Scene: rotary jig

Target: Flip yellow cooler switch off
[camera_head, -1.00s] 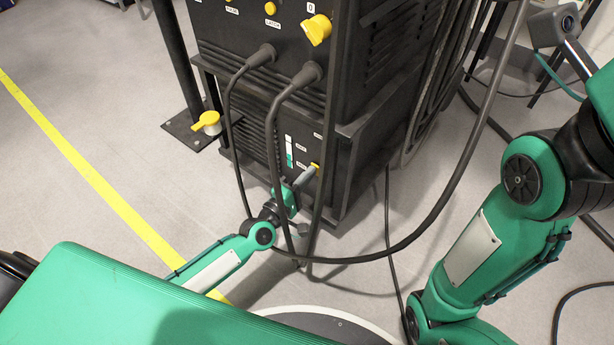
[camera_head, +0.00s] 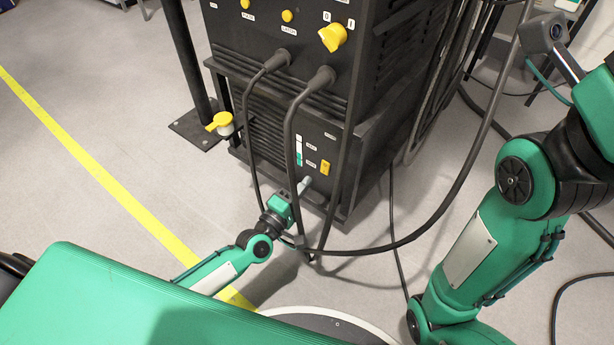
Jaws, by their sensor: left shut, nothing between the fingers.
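The yellow cooler switch (camera_head: 325,168) is a small yellow rocker on the front of the lower black cooler unit (camera_head: 270,125). It shows clear of the gripper; its on or off position is too small to tell. My left gripper (camera_head: 306,182) is shut and empty, just below and left of the switch, apart from it. My right arm comes in on the right, and its gripper (camera_head: 545,32) shows only in part at the top right; its fingers cannot be made out.
A black upper unit with a yellow knob (camera_head: 333,38) stands on the cooler. Thick black cables (camera_head: 290,140) hang in front of the panel, close to my left wrist. A yellow-handled valve (camera_head: 219,123) is at the left. The floor on the left is clear.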

